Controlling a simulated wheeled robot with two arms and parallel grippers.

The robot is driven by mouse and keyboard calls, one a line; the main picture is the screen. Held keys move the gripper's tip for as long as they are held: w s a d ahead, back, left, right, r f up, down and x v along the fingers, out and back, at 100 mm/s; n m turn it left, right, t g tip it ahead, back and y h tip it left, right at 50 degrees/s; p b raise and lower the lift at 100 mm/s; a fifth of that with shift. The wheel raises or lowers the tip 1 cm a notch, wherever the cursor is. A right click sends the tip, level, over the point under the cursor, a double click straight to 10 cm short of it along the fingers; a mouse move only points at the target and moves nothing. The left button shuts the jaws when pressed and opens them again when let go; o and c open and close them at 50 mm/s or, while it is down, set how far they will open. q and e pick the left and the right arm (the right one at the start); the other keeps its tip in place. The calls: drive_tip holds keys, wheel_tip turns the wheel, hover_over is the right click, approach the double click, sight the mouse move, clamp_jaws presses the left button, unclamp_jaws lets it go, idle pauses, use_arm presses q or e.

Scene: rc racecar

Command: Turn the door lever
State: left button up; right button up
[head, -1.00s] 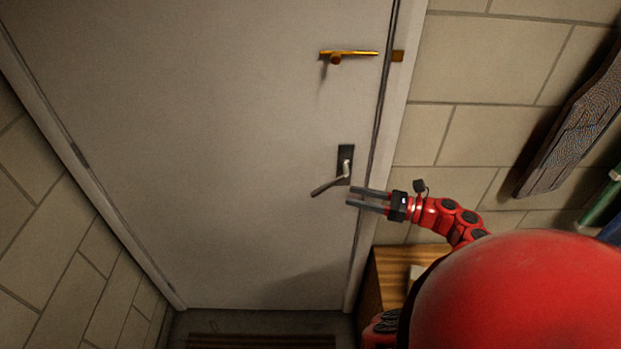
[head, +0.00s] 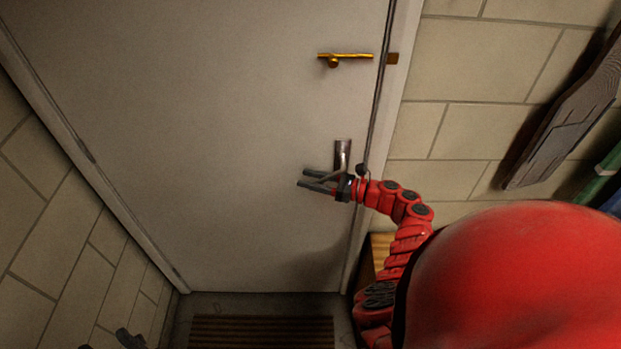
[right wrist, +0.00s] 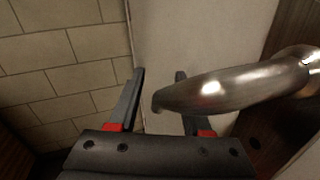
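The grey metal door lever (right wrist: 230,88) comes in from the right in the right wrist view. Its rounded tip lies between the two fingers of my right gripper (right wrist: 160,78), and its shaft passes in front of one finger. The fingers are apart; I cannot tell whether they touch the lever. In the head view my right gripper (head: 302,178) is at the lever, just below the lever's plate (head: 342,150), and largely hides the handle. The pale door (head: 200,120) looks shut. Dark parts at the bottom left edge appear to be my left gripper (head: 128,338), mostly cut off.
A brass bolt (head: 345,56) sits on the door above the lever. The door frame and a block wall (head: 460,80) are to the right, with a dark board (head: 570,125) on it. A wooden piece (head: 382,250) stands low beside the frame. A slatted mat (head: 260,330) lies below the door.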

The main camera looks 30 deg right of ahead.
clamp_jaws()
idle(1.2)
